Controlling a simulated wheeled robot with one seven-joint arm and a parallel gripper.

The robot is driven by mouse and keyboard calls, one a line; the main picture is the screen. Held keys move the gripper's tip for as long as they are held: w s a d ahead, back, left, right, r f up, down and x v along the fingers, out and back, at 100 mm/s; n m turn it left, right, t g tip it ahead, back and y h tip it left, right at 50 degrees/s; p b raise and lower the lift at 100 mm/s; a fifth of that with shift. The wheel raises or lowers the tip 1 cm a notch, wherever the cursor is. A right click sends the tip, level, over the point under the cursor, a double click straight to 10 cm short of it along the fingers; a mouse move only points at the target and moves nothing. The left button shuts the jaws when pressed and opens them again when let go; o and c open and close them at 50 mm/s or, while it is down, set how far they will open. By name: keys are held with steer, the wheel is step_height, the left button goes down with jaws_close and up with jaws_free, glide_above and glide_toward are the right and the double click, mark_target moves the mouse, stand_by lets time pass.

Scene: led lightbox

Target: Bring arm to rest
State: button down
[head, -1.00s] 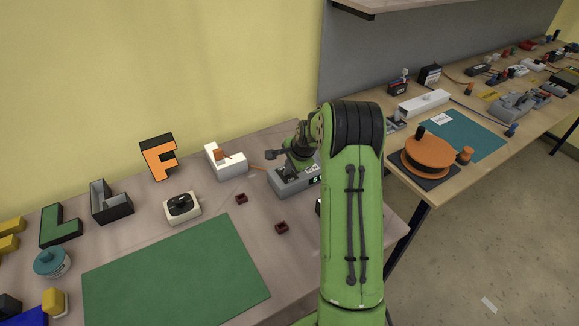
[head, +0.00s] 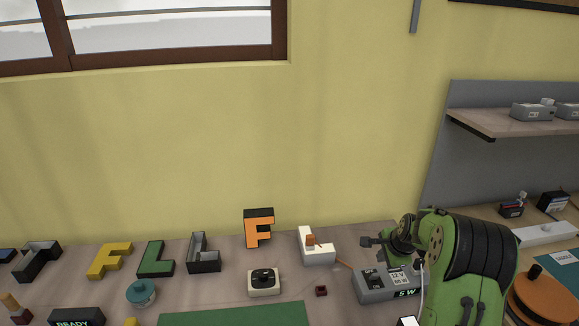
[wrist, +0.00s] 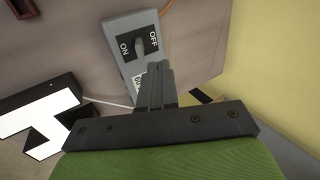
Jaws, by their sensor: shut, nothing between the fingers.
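My gripper (head: 372,242) is at the right of the head view, dark grey, on my green arm. It is shut and empty, and appears above the back of a grey power box (head: 372,287) with a "5 W" display. In the wrist view my shut fingers (wrist: 156,72) point toward the box's ON/OFF switch (wrist: 139,46). I cannot tell how large the gap is, but I see no clear contact. A glowing white letter (wrist: 40,118) lies to the left in the wrist view.
A green mat (head: 235,315) lies in front. A shelf (head: 500,122) is at right.

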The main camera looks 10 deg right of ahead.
steer(key=s+a+r+n, duration=1)
steer(key=s+a+r, duration=0.4)
steer(key=a+r, duration=0.3)
steer(key=s+a+n, duration=0.2)
steer(key=s+n, duration=0.2)
steer(key=s, duration=0.5)
steer(key=s+a+n, duration=0.3)
steer(key=s+n, duration=0.1)
steer(key=s, duration=0.5)
steer(key=shift+a, duration=0.3)
steer(key=shift+s, duration=0.1)
steer(key=c, duration=1.8)
jaws_free()
steer(key=shift+c, duration=0.2)
